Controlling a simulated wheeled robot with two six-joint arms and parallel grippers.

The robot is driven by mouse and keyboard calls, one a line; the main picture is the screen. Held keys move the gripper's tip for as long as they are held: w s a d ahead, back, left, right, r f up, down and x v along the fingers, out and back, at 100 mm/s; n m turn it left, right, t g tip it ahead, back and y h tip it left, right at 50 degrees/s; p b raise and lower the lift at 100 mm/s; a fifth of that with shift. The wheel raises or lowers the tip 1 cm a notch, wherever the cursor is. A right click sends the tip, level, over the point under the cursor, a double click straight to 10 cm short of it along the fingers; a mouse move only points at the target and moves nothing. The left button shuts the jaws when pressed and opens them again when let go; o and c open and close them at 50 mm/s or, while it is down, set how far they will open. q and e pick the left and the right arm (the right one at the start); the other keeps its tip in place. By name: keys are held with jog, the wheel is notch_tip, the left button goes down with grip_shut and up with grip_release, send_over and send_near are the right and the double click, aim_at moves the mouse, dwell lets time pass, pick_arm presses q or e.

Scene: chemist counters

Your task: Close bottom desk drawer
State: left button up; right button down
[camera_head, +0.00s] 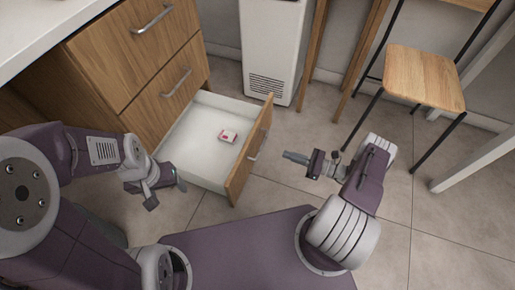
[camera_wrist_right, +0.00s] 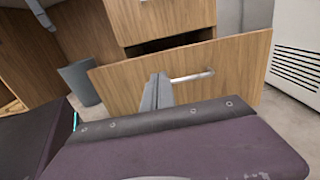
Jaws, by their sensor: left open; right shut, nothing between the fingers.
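The bottom drawer (camera_head: 212,176) is pulled well out of the wooden desk unit in the head view. It has white inner walls, a wooden front and a metal bar handle (camera_head: 259,143). A small red and white box (camera_head: 228,136) lies inside it. My right gripper (camera_head: 286,156) is shut and empty, to the right of the drawer front and apart from it. In the right wrist view, the shut fingers (camera_wrist_right: 157,92) point at the drawer front (camera_wrist_right: 125,88), just left of its handle (camera_wrist_right: 192,76). My left gripper (camera_head: 168,197) is open at the drawer's near left side; whether it touches is unclear.
The two upper drawers (camera_head: 135,55) are shut. A white appliance (camera_head: 272,50) stands behind the open drawer. A stool with a wooden seat (camera_head: 424,78) stands at the back right. A grey bin (camera_wrist_right: 79,80) shows in the right wrist view.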

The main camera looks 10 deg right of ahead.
aim_at(250, 143)
jog(key=b+x, duration=0.4)
jog(key=x, duration=0.8)
jog(key=shift+w+a+f, duration=0.15)
jog(key=shift+a, duration=0.05)
jog(key=shift+w+a, duration=0.25)
jog(key=shift+a, duration=0.15)
pick_arm(q)
notch_tip(250, 143, down, 4)
jog(key=shift+f, duration=0.15)
pick_arm(e)
jog(key=shift+a, duration=0.1)
